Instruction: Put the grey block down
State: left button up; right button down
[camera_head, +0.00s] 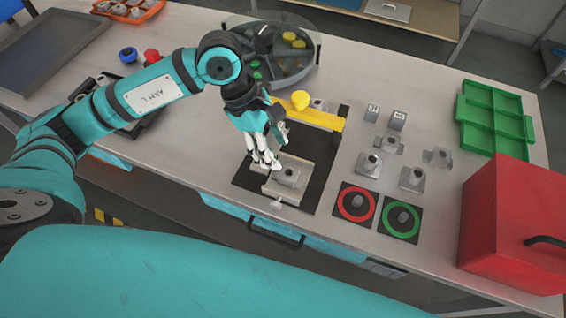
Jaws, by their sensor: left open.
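A grey block (289,174) sits in a grey fixture on the black mat (322,166) near the table's front edge. It has a rounded top and looks upright. My left gripper (266,165) is open just left of and above the block, fingers pointing down. I cannot tell whether a finger touches the block. The gripper hides the left part of the fixture. My right gripper is not in view.
A yellow bar (312,116) crosses the mat's back. Several similar grey pieces (412,179) stand to the right, behind red-ring (345,212) and green-ring (389,226) pads. A green tray (493,120), red box (515,220) and round clear-walled container (290,80) stand around.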

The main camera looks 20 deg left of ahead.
pick_arm(q)
jog(key=v, duration=0.4)
jog(key=shift+a+r+b, duration=0.1)
jog(key=shift+r+b, duration=0.05)
jog(key=shift+b, duration=0.15)
jog(key=shift+s, duration=0.15)
